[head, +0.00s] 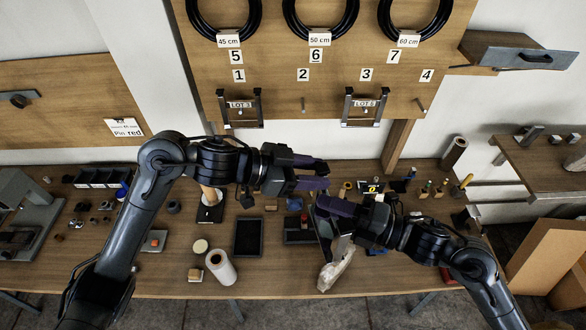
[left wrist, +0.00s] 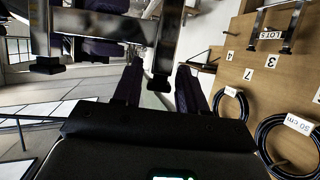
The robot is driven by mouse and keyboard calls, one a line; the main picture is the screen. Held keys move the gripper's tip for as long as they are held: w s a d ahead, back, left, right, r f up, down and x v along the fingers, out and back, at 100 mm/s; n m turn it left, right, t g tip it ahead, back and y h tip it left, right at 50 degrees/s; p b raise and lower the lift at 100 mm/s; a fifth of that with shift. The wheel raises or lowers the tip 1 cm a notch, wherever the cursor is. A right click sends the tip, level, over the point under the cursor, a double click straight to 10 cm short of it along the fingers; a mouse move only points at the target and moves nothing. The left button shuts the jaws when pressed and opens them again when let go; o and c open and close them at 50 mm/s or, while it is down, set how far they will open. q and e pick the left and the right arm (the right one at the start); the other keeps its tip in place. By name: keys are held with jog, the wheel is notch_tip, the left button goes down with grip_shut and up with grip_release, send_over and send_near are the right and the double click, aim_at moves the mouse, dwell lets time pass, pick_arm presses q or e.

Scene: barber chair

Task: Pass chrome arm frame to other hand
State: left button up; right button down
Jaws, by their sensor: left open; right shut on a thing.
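The chrome arm frame (left wrist: 168,42) is a shiny square-cornered frame with dark end feet. In the head view it (head: 325,229) hangs at my right gripper (head: 322,206), partly hidden by the purple fingers. My right gripper is shut on it; its purple fingers also show behind the frame in the left wrist view. My left gripper (head: 325,174) is open, just above the right one. In the left wrist view, one dark-footed leg of the frame reaches between the open left fingertips (left wrist: 160,76). I cannot tell whether they touch it.
Two similar frames hang on the pegboard, tagged LOT 3 (head: 240,110) and LOT 6 (head: 363,108), below coiled black hoses (head: 320,38). The workbench (head: 180,280) holds a dark tray (head: 248,237), a white roll (head: 221,267) and small parts. A crumpled white thing (head: 337,272) lies at its front edge.

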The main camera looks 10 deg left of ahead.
aim_at(327, 175)
pick_arm(q)
jog(key=shift+x, duration=2.35)
pick_arm(e)
jog(key=shift+r, duration=0.1)
pick_arm(q)
jog(key=shift+s, duration=0.1)
grip_shut()
pick_arm(e)
jog(key=c, duration=0.7)
grip_release()
pick_arm(q)
jog(key=shift+r, duration=0.1)
pick_arm(e)
jog(key=shift+d, duration=0.1)
